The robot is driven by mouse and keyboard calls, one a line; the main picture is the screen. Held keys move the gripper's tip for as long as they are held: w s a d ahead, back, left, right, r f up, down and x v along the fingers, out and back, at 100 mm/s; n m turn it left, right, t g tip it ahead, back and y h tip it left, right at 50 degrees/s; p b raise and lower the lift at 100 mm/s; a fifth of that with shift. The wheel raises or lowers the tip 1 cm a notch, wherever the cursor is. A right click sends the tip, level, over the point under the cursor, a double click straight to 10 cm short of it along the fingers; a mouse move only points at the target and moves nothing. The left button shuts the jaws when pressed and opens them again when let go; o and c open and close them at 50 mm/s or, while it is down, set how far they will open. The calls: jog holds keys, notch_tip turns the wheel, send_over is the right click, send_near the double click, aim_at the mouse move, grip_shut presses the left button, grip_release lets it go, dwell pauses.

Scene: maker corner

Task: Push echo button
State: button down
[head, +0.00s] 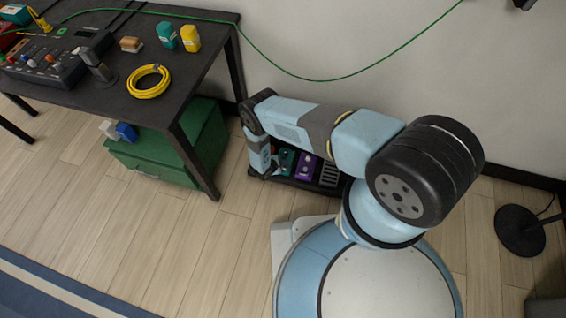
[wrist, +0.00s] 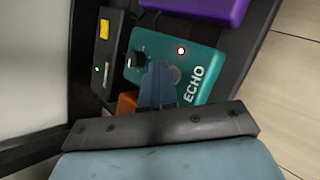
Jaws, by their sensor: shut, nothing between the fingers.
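The teal pedal marked ECHO (wrist: 202,68) lies on a black board in the wrist view, with a black knob (wrist: 136,60) and a lit red light (wrist: 181,50) on its top. In the head view the teal pedal (head: 287,157) is partly hidden by my arm. My gripper (wrist: 158,74) is shut and empty, its fingers over the middle of the echo pedal. In the head view my gripper (head: 268,172) is at the board's left end.
A purple pedal (wrist: 205,10) sits beside the echo pedal, and a black box with a yellow switch (wrist: 104,28) on its other side. An orange thing (wrist: 127,103) shows by the fingers. A dark table (head: 205,75) with a green cabinet (head: 205,135) under it stands left. Floor in front is clear.

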jog(key=shift+s, duration=0.1)
dwell(0.3)
jog(key=shift+r, duration=0.35)
jog(key=shift+r, duration=3.05)
